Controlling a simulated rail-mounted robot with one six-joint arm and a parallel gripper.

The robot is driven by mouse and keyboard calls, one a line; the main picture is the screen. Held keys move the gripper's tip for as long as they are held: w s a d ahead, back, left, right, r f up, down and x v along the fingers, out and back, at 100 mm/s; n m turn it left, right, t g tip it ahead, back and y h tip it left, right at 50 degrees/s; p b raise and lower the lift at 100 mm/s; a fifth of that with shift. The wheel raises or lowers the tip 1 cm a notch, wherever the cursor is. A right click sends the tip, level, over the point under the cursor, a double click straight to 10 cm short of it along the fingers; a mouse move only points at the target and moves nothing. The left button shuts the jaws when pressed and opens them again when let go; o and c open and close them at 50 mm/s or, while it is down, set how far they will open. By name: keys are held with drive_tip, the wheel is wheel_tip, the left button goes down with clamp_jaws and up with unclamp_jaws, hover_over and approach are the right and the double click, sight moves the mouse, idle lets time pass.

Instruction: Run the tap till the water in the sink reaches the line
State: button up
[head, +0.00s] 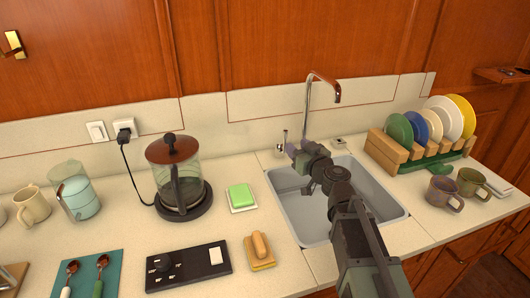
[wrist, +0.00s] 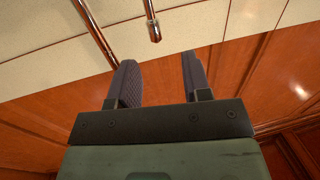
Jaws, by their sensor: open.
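The steel sink (head: 299,216) is set into the counter, partly hidden behind my arm. Its basin looks smooth and pale grey; I cannot make out a line or any water in it. The chrome tap (head: 307,104) stands behind the sink with its spout curving right and down. No stream shows under the spout. A small chrome lever (head: 285,138) stands left of the tap's base. My gripper (head: 296,150) is over the back of the sink, close to the lever. In the wrist view its two dark fingers (wrist: 158,62) are apart with nothing between them, and the tap spout (wrist: 153,28) shows beyond them.
A dish rack (head: 389,150) with several plates stands right of the sink, with two mugs (head: 443,193) in front. A control panel (head: 189,266) lies near the front.

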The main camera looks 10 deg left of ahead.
sight(284, 142)
drive_tip(key=x, duration=1.1)
drive_tip(key=shift+w+d+r, duration=0.2)
drive_tip(key=shift+d, duration=0.15)
drive_tip(key=shift+s, duration=0.1)
clamp_jaws()
